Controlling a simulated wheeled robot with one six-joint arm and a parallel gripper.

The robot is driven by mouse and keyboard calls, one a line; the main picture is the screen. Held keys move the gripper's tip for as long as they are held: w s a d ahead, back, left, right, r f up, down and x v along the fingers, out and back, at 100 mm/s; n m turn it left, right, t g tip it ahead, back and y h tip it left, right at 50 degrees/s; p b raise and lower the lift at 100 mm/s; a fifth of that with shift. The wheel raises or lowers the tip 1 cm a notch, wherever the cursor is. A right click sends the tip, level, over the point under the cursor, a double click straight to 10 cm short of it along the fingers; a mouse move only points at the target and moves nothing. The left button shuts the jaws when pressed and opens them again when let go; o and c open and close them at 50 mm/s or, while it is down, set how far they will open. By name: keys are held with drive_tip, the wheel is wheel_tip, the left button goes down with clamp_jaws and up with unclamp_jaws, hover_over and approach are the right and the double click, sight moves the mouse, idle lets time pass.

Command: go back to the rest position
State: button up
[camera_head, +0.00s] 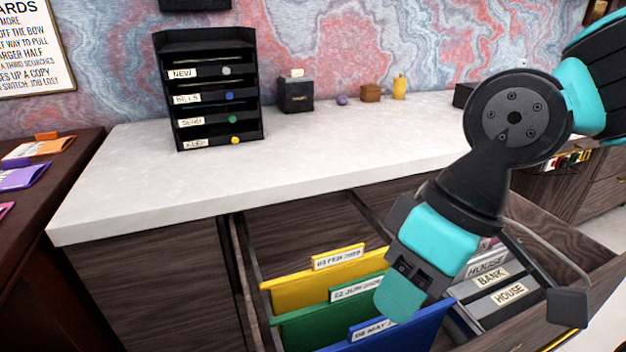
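My gripper (402,292) points down over the open drawer (234,262), in front of the desk's white top. Its teal fingertip end overlaps the green folder (300,328) and the blue folder (425,332) in the picture. Only one side of the fingers shows, so I cannot tell whether it is open or shut, or whether it touches a folder. My arm bends up and out at the upper right.
A yellow folder (300,290) stands behind the green one. Grey labelled dividers (505,295) fill the drawer's right part. A black letter tray (205,90), a dark box (296,96) and small items stand on the white top (300,160). Its middle is clear.

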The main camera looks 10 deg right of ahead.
wheel_tip(320, 180, up, 20)
drive_tip(key=p, duration=1.9)
drive_tip(key=shift+r, duration=0.2)
